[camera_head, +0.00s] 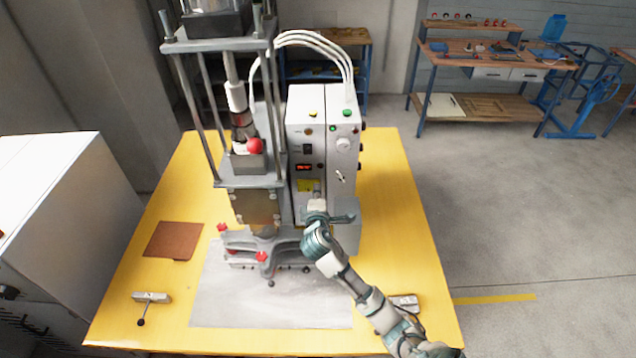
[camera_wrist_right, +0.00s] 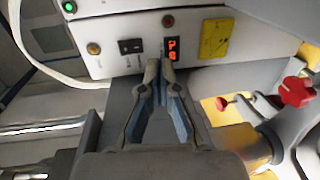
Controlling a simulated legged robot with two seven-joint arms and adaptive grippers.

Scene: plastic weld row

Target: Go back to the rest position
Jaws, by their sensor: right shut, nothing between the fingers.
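My right gripper (camera_wrist_right: 162,75) is shut and empty, its two fingertips together in the right wrist view. In the head view my right arm comes in from the lower right, and its gripper (camera_head: 318,212) is in front of the lower part of the white control box (camera_head: 325,150). The box's red display (camera_wrist_right: 172,48) is just beyond the fingertips in the wrist view. The plastic welding press (camera_head: 250,180) stands to the left of the gripper, with red knobs on its base. I cannot tell whether the gripper touches the box. My left gripper is not in view.
The yellow table (camera_head: 405,230) carries a brown pad (camera_head: 174,240), a grey sheet (camera_head: 270,310) and small metal blocks at the front left (camera_head: 151,297) and front right (camera_head: 405,302). A white cabinet (camera_head: 75,210) stands at the left. The table's right side is mostly clear.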

